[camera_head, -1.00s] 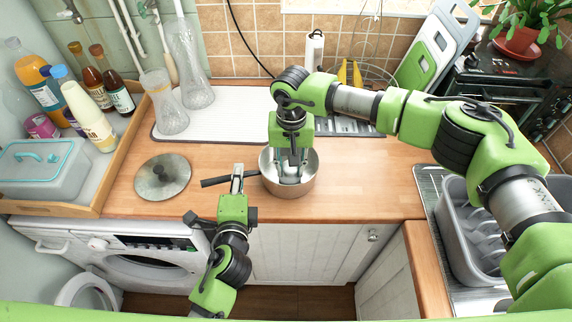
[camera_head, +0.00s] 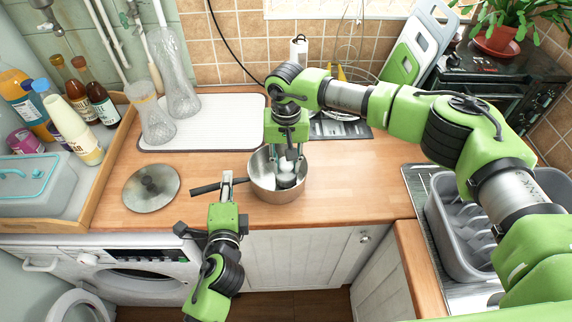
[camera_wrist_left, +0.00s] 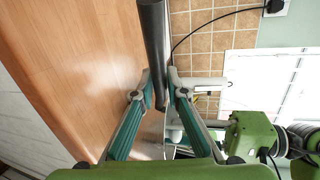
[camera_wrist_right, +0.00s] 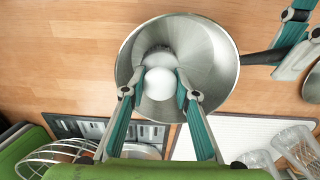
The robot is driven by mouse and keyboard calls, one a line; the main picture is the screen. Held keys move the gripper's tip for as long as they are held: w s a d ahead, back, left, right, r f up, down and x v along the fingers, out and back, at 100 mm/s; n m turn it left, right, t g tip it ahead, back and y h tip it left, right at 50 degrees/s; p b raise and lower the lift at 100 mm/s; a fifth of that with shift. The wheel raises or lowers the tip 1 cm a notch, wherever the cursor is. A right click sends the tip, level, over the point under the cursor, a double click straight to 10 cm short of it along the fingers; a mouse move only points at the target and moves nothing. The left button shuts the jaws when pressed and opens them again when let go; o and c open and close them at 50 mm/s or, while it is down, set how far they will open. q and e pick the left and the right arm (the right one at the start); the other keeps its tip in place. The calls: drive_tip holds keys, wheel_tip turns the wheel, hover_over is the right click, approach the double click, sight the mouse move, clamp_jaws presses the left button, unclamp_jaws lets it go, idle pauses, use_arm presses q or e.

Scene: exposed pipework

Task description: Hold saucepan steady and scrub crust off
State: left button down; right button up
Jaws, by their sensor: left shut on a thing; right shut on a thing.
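A steel saucepan (camera_head: 264,183) stands on the wooden worktop near its front edge, its dark handle (camera_head: 204,188) pointing left. My left gripper (camera_head: 227,179) is shut on the handle; the left wrist view shows the handle (camera_wrist_left: 154,50) between its fingers. My right gripper (camera_head: 290,158) reaches down into the pan, shut on a round white scrubber (camera_head: 286,167). In the right wrist view the scrubber (camera_wrist_right: 160,84) is between the fingertips, over the pan's inside. A darker grey patch (camera_wrist_right: 158,56) shows beside it; I cannot tell whether it is crust or reflection.
A round metal lid (camera_head: 151,187) lies left of the pan. Behind are a white ridged drainer board (camera_head: 215,125) and glass vases (camera_head: 156,122). A tray of bottles (camera_head: 110,165) stands left, a grey dish rack (camera_head: 440,225) right. Worktop right of the pan is clear.

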drive_tip(key=shift+r, duration=2.65)
drive_tip(key=shift+r, duration=1.5)
use_arm(q)
drive_tip(key=c, duration=1.9)
unclamp_jaws()
drive_tip(key=o, duration=1.2)
